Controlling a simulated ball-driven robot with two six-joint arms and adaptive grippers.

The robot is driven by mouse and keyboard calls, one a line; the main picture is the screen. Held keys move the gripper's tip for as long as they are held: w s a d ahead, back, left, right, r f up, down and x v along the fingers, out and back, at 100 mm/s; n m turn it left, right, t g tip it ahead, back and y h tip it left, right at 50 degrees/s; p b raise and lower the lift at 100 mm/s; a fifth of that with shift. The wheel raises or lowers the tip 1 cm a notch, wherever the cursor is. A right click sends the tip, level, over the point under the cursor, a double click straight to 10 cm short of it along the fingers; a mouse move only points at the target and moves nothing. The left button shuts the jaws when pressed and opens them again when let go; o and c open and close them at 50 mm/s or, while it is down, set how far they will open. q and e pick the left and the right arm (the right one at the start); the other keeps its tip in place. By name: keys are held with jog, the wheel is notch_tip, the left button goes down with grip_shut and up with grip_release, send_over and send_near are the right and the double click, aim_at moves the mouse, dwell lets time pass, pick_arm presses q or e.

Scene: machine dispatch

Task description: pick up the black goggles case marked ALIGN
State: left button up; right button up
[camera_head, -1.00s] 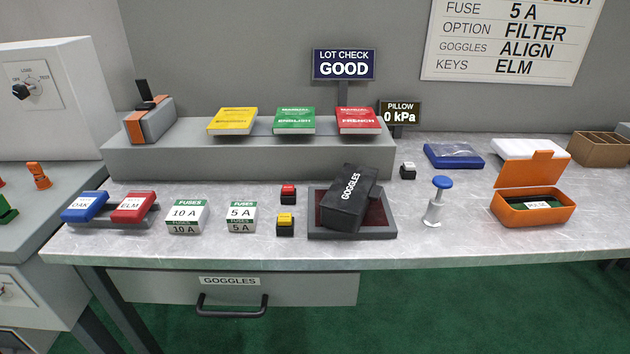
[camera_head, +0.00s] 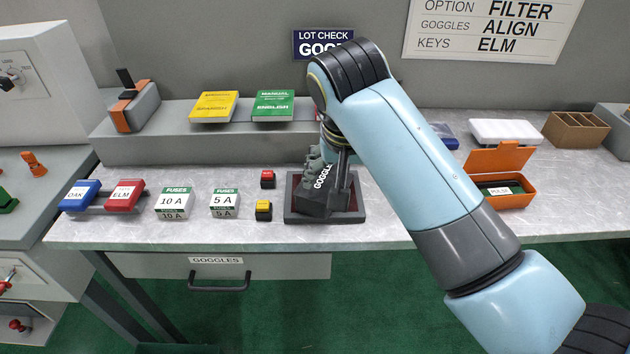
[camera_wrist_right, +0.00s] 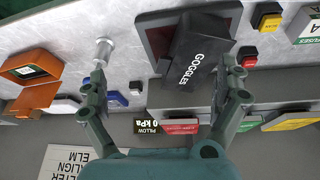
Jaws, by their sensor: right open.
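The black goggles case (camera_head: 313,202) lies tilted in a dark tray with a red inside (camera_head: 354,214) on the bench. Its white GOGGLES lettering shows; I see no ALIGN mark on it. My right gripper (camera_head: 335,172) is over the case and hides part of it. In the right wrist view the gripper (camera_wrist_right: 166,82) is open, and the case (camera_wrist_right: 197,45) lies ahead, between the lines of the two fingers. I cannot tell whether the fingers touch it. My left gripper is not in view.
A red button (camera_head: 268,178) and a yellow button (camera_head: 263,209) stand left of the tray. Fuse boxes (camera_head: 174,203) are farther left. The raised shelf (camera_head: 200,150) with manuals is behind. An orange box (camera_head: 515,199) stands right.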

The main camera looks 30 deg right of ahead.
aim_at(328, 177)
jog(key=w, duration=0.2)
jog(key=w+r+m, duration=0.1)
jog(key=w, duration=0.1)
jog(key=w+a+r+m, duration=0.1)
jog(key=w, duration=0.1)
jog(key=shift+r+h, duration=0.2)
jog(key=shift+h, duration=0.1)
jog(key=shift+m, duration=0.3)
jog(key=x, duration=0.4)
jog(key=shift+d+f, duration=0.2)
jog(key=shift+f, duration=0.1)
jog(key=x, duration=0.3)
jog(key=p+x, duration=0.1)
jog(key=x, duration=0.1)
jog(key=shift+s+a+f, duration=0.2)
jog(key=shift+s+a, duration=0.1)
jog(key=shift+s, duration=0.05)
jog(key=shift+w+d+f, duration=0.1)
jog(key=shift+d+f, duration=0.05)
jog(key=shift+f, duration=0.3)
jog(key=shift+r, duration=0.1)
jog(key=c, duration=1.2)
